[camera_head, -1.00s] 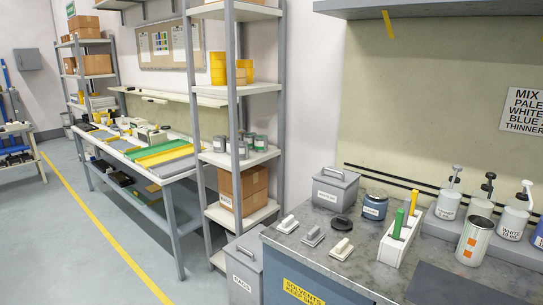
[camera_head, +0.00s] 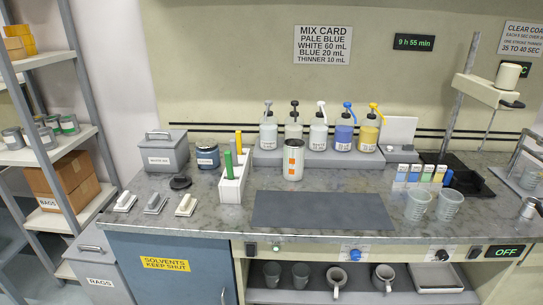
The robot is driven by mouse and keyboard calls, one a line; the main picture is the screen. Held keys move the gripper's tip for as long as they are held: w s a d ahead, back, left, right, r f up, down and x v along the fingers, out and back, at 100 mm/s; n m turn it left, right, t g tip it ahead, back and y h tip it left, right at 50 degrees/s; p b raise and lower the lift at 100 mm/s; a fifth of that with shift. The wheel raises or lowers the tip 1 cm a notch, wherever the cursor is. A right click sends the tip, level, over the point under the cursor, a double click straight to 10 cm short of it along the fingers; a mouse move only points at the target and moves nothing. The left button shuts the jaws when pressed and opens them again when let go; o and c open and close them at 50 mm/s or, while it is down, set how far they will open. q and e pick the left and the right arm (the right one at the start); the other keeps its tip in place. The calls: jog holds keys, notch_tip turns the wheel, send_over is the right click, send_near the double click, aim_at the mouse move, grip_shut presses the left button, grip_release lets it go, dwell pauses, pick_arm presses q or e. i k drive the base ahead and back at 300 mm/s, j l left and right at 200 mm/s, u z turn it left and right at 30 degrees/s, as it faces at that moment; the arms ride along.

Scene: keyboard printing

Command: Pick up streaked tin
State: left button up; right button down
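A pale tin with orange marks (camera_head: 293,162) stands upright on the grey bench, just behind the dark mat and in front of the pump-bottle platform. Streaks on it are too small to make out for sure. A dark blue lidded tin (camera_head: 207,158) with a white label stands further left on the bench, beside a grey lidded box. Several small tins (camera_head: 48,132) stand on the shelf at the far left. Neither of my grippers is in view.
A dark flat mat (camera_head: 322,210) covers the bench middle. A white holder (camera_head: 233,182) with green and yellow handles stands left of it. Pump bottles (camera_head: 319,130) line the back. Two clear cups (camera_head: 447,205) stand at right.

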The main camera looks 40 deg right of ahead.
aim_at(294, 160)
jog(key=z, duration=1.35)
jog(key=i+l, duration=0.15)
